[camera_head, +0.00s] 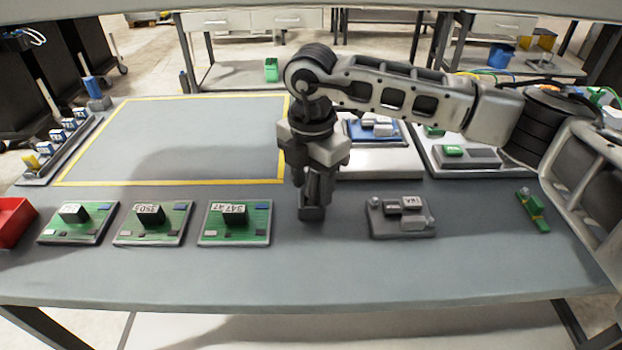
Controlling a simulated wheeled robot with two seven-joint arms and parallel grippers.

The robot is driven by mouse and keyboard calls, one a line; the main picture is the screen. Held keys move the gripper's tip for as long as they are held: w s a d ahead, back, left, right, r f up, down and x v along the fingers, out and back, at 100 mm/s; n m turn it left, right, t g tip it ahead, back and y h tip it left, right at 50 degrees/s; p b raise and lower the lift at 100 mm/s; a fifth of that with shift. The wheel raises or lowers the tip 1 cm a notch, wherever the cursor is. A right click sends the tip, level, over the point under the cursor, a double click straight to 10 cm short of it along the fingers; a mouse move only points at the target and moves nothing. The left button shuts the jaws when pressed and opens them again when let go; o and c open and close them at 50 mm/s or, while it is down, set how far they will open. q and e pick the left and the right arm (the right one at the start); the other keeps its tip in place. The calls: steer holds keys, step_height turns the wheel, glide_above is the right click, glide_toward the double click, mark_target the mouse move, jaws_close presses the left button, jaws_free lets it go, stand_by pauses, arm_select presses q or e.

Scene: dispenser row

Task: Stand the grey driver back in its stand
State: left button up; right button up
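My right gripper (312,212) points straight down in the middle of the bench, close to the bench top. It is between the rightmost green board and the grey fixture. Its fingers are seen nearly edge-on, so I cannot tell whether they are open, shut or holding something. I cannot make out a grey driver for certain; one may be hidden at the gripper. A blue-handled upright piece (92,86) stands in a small grey block (99,103) at the back left. I cannot tell whether this block is the driver's stand. My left gripper is not in view.
Several green boards (234,237) lie along the front left. A grey fixture (402,226) and a small green-and-yellow part (533,212) lie at right. A red bin (12,221) and a dispenser row (56,147) are at left. The yellow-outlined area (180,140) is bare.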

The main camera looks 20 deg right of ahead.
steer(key=shift+s+r, duration=0.1)
steer(key=shift+r, duration=0.05)
steer(key=r, duration=0.2)
steer(key=r+b, duration=0.1)
steer(key=r, duration=0.1)
steer(key=w+r, duration=0.1)
steer(key=r, duration=0.1)
steer(key=shift+a+r+b, duration=0.15)
steer(key=shift+b, duration=0.2)
steer(key=shift+r, duration=0.55)
steer(key=shift+s+f, duration=0.1)
steer(key=shift+s, duration=0.05)
